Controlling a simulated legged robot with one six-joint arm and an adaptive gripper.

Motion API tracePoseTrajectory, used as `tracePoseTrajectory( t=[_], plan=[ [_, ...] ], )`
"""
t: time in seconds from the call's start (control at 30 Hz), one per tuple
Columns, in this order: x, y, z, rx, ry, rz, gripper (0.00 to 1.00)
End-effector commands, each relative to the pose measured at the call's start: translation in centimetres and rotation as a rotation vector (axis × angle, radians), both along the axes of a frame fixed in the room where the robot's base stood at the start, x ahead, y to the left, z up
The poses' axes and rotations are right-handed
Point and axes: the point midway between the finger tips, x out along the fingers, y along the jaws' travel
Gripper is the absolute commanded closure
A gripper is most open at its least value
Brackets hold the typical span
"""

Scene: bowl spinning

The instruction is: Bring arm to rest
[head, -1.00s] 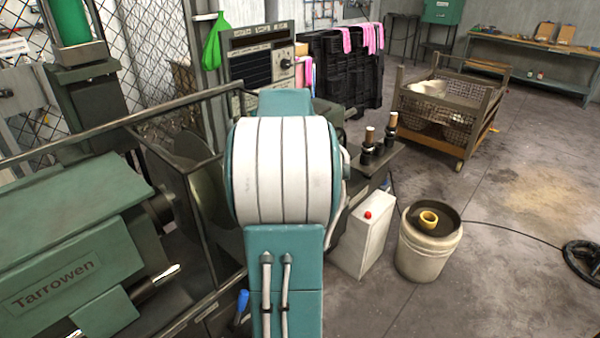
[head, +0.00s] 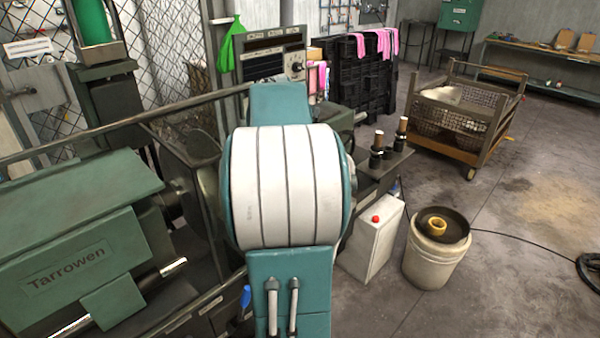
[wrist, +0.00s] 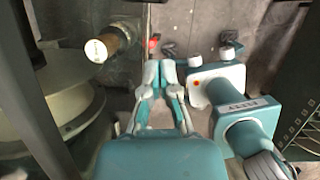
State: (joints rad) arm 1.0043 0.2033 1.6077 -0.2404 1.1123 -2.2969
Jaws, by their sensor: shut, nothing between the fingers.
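My gripper (wrist: 160,72) shows in the wrist view with its two fingers together and nothing between them. It hangs over a grey floor and machine parts, apparently touching nothing. In the head view my teal and white arm fills the middle of the picture, folded close to the camera; the gripper itself is hidden there. A pale round stepped form (wrist: 62,108) is to the left of my gripper in the wrist view.
A green machine marked Tarrowen (head: 75,265) stands close on the left, with a rail above it. A white box with a red button (head: 375,240) and a bucket (head: 436,255) stand right of my arm. A mesh cart (head: 465,120) is farther back. Open floor lies at right.

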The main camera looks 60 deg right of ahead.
Motion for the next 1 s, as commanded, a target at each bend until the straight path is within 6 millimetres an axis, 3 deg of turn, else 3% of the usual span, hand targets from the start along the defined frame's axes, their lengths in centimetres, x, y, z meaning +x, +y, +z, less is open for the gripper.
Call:
tracePoseTrajectory(
  t=[0.3,0.67,0.77,1.0],
  plan=[
    [0.3,1.8,4.7,-0.004,-0.001,0.001,1.0],
    [0.6,2.3,5.2,-0.003,-0.008,-0.007,1.0],
    [1.9,4.6,5.5,-0.011,-0.053,-0.049,1.0],
    [5.7,14.7,6.0,-0.004,-0.259,-0.268,1.0]
  ],
)
